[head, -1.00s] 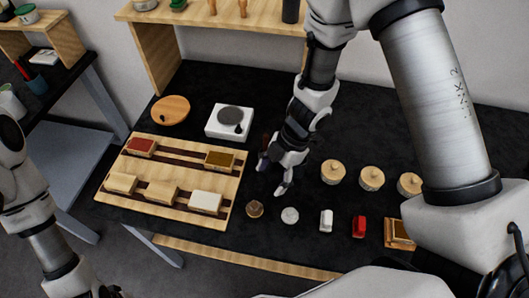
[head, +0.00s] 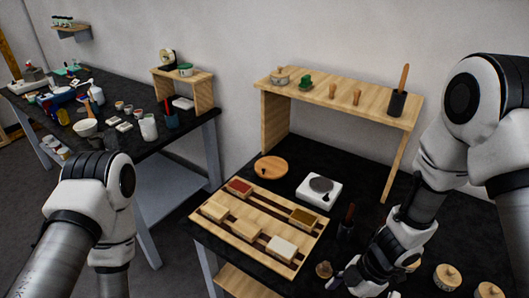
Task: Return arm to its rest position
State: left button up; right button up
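My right arm comes down from the right edge in the head view. Its gripper (head: 347,285) is low over the black table (head: 375,213), right of the wooden tray (head: 229,240), near the bottom edge of the picture. Its fingers look apart, with nothing seen between them. My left arm (head: 95,200) bends at the left. Its gripper is below the picture and hidden.
A small brown round piece (head: 323,269) sits just left of my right gripper. Lidded round pots (head: 447,277) stand to its right. A white scale (head: 319,190), a round wooden board (head: 271,167) and a wooden shelf (head: 340,88) are behind. A cluttered side table (head: 120,140) stands left.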

jog(key=s+f+m+g+b, duration=0.1)
jog(key=s+f+m+b, duration=0.25)
jog(key=s+f, duration=0.4)
jog(key=s+f+m+g+b, duration=0.1)
jog(key=s+f+m+b, duration=0.3)
jog(key=f, duration=0.6)
jog(key=s+d+f+m+t+h, duration=0.2)
jog(key=d+f+m, duration=0.3)
jog(key=m, duration=0.7)
jog(key=shift+s+d+h+b, duration=0.35)
jog(key=shift+s+d+h, duration=0.1)
jog(key=shift+d+h, duration=0.6)
jog(key=shift+d+m, duration=0.15)
jog(key=shift+m, duration=0.1)
